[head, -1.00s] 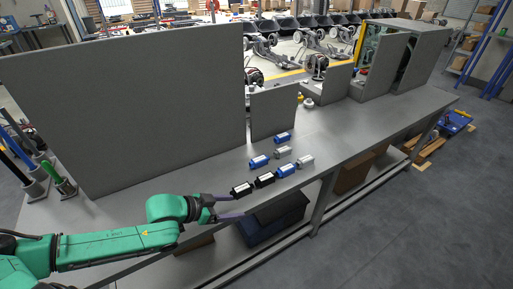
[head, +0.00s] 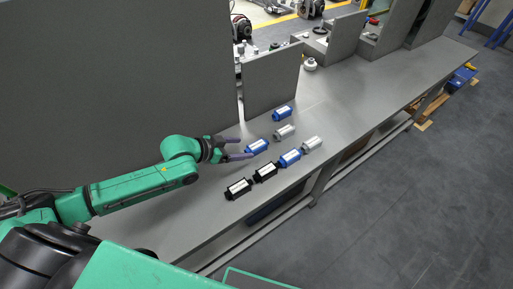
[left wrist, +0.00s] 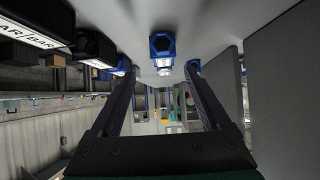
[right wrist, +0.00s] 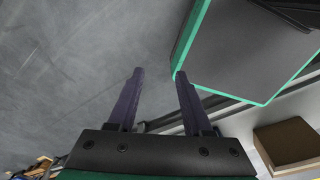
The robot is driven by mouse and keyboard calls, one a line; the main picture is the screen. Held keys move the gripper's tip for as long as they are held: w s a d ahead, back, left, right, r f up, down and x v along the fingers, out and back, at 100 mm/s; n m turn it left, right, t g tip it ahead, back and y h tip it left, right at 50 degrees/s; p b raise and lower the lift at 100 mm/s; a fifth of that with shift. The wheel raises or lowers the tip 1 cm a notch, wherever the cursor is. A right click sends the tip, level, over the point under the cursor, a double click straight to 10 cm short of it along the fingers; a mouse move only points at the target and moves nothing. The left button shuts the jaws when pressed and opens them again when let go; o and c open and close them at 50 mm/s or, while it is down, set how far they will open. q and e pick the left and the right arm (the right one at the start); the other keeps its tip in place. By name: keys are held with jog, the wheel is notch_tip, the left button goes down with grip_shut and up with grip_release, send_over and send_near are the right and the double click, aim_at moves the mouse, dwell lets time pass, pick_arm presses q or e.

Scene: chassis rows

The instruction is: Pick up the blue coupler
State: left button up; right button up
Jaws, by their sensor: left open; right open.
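Three blue couplers lie on the grey bench in the head view: one at the back (head: 283,113), one in the middle left (head: 257,146) and one at the front (head: 290,158). My left gripper (head: 246,147) is open, low over the bench, its fingertips at the near end of the middle-left blue coupler. In the left wrist view a blue coupler (left wrist: 162,45) is ahead, between the lines of the open fingers (left wrist: 158,71); contact cannot be told. My right gripper (right wrist: 160,75) is open and empty, away from the couplers.
A tall grey panel (head: 120,80) and a lower one (head: 272,80) stand behind. The bench (head: 370,95) is clear to the right.

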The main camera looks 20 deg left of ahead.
aim_at(256, 145)
pick_arm(q)
jog(key=x, duration=0.4)
jog(key=shift+w+f, duration=0.15)
jog(key=shift+w, duration=0.3)
jog(key=p+x, duration=0.1)
jog(key=x, duration=0.2)
jog(key=shift+w+d+f, duration=0.15)
jog(key=shift+w+d, duration=0.05)
jog(key=shift+d, duration=0.15)
jog(key=shift+w+f, duration=0.15)
jog(key=shift+f, duration=0.05)
jog(key=shift+r, duration=0.1)
jog(key=c, duration=1.2)
grip_shut()
pick_arm(e)
jog(key=shift+w+a+r, duration=0.25)
jog(key=shift+w+r, duration=0.05)
jog(key=shift+w, duration=0.25)
jog(key=shift+w+a+r, duration=0.25)
jog(key=shift+w+r, duration=0.05)
jog(key=shift+w, duration=0.2)
